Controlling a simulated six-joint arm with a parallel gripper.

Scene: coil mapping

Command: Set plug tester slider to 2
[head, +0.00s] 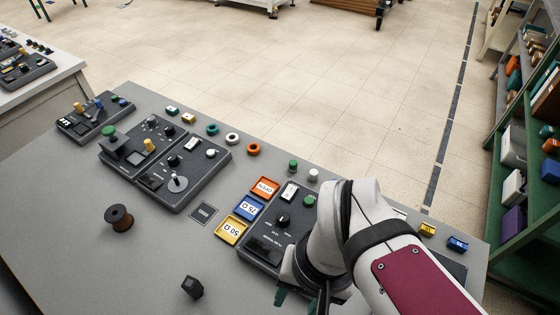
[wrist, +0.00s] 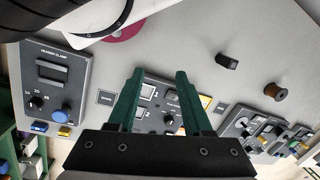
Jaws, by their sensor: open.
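My gripper (head: 302,298) is low at the front right of the bench, partly hidden by my wrist. In the wrist view its two green fingers (wrist: 160,76) stand apart with nothing between them. A dark panel (head: 260,255) with a black knob, a green button and a white label lies beside the gripper, partly covered by my arm. It also shows between and beyond the fingers in the wrist view (wrist: 150,118). No panel name reads clearly as plug tester, so I cannot tell which control is its slider or its setting.
Two dark panels (head: 193,188) with knobs and levers stand left of the coloured trays (head: 248,207). Another panel (head: 95,130) lies farther left. A header clamp panel (wrist: 53,75) shows in the wrist view. A brown spool (head: 119,218) and a black block (head: 192,287) lie on open bench.

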